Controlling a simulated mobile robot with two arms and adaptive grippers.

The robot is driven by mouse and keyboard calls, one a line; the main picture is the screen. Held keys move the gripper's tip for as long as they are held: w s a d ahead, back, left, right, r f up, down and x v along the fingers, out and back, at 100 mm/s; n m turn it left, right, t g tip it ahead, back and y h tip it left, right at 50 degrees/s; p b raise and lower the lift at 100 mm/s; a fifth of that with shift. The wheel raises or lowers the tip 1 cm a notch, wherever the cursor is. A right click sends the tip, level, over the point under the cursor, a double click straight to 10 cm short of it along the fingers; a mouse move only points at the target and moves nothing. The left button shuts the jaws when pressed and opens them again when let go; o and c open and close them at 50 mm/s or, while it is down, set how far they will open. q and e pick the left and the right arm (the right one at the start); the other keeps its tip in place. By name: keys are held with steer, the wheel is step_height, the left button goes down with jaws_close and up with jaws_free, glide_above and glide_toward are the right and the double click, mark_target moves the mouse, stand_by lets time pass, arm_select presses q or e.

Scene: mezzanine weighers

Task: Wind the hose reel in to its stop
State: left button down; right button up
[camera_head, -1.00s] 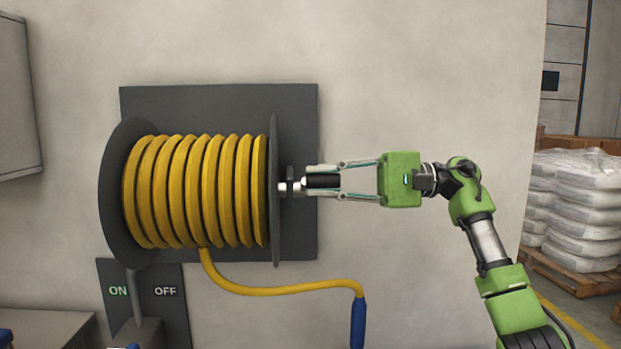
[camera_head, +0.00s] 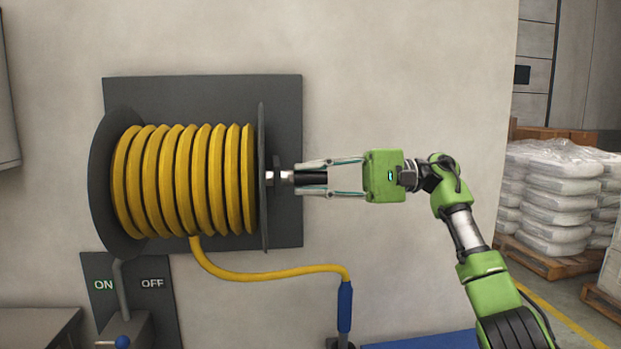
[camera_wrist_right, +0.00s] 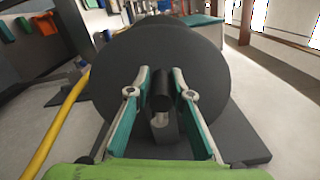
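The hose reel (camera_head: 262,215) is a dark drum between two round flanges, on a dark grey wall plate. Yellow hose (camera_head: 184,180) is wound on it in several turns. A length of hose hangs below and runs right to a blue end piece (camera_head: 345,307), which points down. The crank's black grip (camera_head: 311,178) sticks out to the right of the right flange. My right gripper (camera_head: 312,178) has its fingers closed around this grip; the wrist view shows the grip (camera_wrist_right: 160,89) between the fingertips, in front of the flange (camera_wrist_right: 205,65). My left gripper is out of view.
A blue surface (camera_head: 430,341) shows at the bottom. Pallets of wrapped white sacks (camera_head: 560,195) stand far right. The wall between is bare.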

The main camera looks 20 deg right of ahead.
steer(key=shift+o, duration=0.9)
steer(key=shift+w+f, duration=0.1)
steer(key=shift+w, duration=0.05)
steer(key=shift+d, duration=0.15)
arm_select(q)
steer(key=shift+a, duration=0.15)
arm_select(e)
steer(key=v, duration=1.2)
